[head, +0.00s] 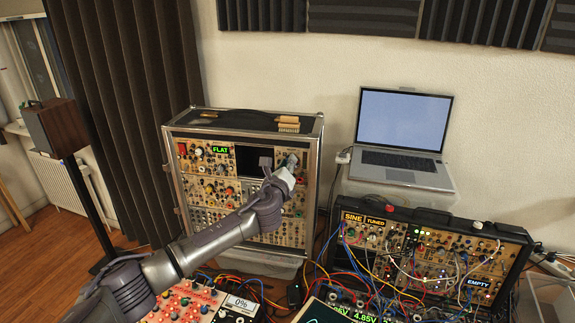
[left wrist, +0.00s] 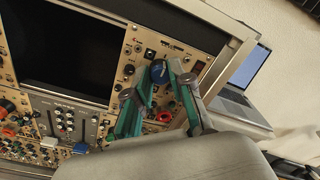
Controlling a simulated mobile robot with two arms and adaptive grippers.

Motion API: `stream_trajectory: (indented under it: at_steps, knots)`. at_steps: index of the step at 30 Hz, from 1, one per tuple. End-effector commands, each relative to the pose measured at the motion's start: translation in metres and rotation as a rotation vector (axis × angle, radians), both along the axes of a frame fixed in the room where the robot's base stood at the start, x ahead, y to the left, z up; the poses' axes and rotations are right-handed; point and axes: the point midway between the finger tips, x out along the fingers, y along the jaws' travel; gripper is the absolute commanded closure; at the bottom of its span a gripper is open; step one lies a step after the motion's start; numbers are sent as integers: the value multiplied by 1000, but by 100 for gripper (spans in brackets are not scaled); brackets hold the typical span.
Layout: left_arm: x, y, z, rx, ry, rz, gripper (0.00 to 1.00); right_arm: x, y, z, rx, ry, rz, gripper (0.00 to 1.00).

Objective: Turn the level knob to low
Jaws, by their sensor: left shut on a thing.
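My left gripper (head: 289,163) reaches to the upper right of the tall synth case (head: 311,187) in the head view. In the left wrist view its two green-padded fingers (left wrist: 161,80) are shut on a blue knob (left wrist: 158,70) on the tan panel. A light mark shows on the knob's face, but I cannot read its setting or any label. In the head view the gripper and wrist largely hide this knob. My right gripper is not in view.
A dark screen (left wrist: 68,52) is left of the knob, with sliders (left wrist: 64,119) below it and a red knob (left wrist: 164,116) close under the fingers. A laptop (head: 401,135) stands to the right. A cabled synth case (head: 515,232) is lower right.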

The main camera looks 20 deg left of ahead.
Motion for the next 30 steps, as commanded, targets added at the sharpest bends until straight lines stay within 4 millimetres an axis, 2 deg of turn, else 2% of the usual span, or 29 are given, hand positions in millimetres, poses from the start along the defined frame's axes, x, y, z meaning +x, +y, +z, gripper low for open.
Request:
stream_trajectory:
  at_steps: [11,30]
  knots:
    - [0,-1,-4,-138,-14,-1,100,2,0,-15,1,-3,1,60]
    - [0,-1,-5,-726,-76,-1,100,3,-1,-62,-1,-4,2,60]
